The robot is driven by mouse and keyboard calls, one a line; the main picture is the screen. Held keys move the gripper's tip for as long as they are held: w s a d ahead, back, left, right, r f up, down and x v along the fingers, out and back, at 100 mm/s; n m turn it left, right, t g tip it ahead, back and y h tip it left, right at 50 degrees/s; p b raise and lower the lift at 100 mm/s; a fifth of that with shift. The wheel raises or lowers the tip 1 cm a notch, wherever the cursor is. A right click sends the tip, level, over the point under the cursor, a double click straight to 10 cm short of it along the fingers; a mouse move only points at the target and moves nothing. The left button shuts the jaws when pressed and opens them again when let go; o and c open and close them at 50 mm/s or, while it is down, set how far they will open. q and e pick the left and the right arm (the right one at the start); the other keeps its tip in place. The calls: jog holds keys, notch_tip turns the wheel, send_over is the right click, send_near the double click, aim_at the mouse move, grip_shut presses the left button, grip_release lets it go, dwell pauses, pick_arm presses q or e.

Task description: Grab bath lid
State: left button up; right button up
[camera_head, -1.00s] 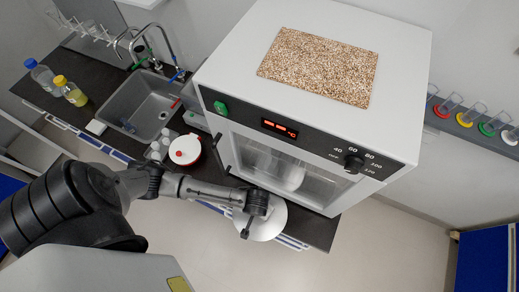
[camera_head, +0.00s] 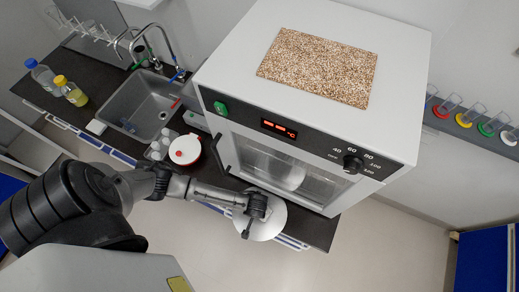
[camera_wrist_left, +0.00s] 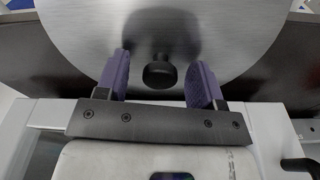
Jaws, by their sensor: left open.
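The bath lid (camera_head: 270,222) is a round, flat, brushed-metal disc at the counter's front edge, below the oven-like cabinet. It also fills the upper part of the left wrist view (camera_wrist_left: 80,45). Its small black knob (camera_wrist_left: 159,72) stands up near its middle. My left gripper (camera_head: 250,222) is over the lid. In the left wrist view its two purple fingers (camera_wrist_left: 160,78) are open, one on each side of the knob, with gaps on both sides. In the head view my gripper hides the knob. My right gripper is not in view.
The white cabinet (camera_head: 330,125) with a glass front and dial stands close behind the lid. A white pot with a red rim (camera_head: 185,150) and small containers stand left of it. Farther left are a sink (camera_head: 145,105) and two bottles (camera_head: 70,91). The floor in front is clear.

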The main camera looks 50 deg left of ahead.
pick_arm(q)
grip_shut()
dwell(0.4)
jog(key=shift+r, duration=0.1)
